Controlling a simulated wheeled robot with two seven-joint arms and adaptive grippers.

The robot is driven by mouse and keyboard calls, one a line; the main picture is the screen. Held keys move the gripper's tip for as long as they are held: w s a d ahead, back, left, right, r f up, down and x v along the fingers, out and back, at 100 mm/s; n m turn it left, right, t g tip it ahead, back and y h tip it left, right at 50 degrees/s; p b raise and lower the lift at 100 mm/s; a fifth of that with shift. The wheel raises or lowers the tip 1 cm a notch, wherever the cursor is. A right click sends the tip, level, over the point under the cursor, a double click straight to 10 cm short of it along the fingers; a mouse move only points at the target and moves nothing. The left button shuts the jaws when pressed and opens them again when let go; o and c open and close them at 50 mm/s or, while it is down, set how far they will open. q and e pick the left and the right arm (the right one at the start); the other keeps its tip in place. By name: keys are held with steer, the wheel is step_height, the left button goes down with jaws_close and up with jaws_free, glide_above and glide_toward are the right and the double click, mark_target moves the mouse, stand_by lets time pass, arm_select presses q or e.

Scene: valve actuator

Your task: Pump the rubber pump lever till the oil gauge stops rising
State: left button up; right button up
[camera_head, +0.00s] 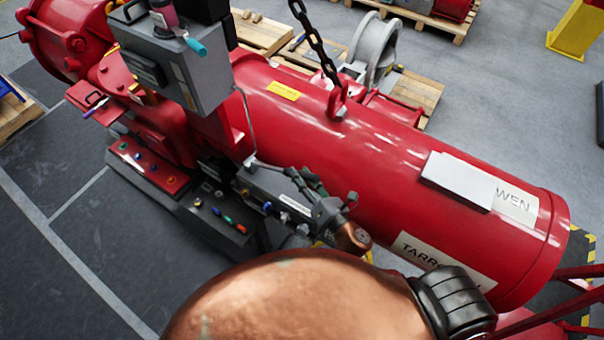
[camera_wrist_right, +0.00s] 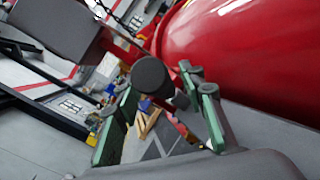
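The pump lever shows in the right wrist view as a dark rod with a round black rubber end (camera_wrist_right: 152,78). My right gripper (camera_wrist_right: 166,92) has green-padded fingers spread apart on either side of the lever, with a visible gap. In the head view my right gripper (camera_head: 308,188) is small, beside the pump block (camera_head: 275,192) at the near side of the red actuator cylinder (camera_head: 385,150). There I cannot clearly separate the lever from the fingers. I cannot make out the oil gauge. My left gripper is not in view.
A grey control box (camera_head: 172,65) stands at upper left, above a dark base with coloured knobs (camera_head: 150,165). A chain (camera_head: 315,40) hangs to a lug on the cylinder. Pallets (camera_head: 415,95) lie behind. My copper-coloured arm covers the bottom middle.

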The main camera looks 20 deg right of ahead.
steer(key=shift+c, duration=0.7)
jaws_close()
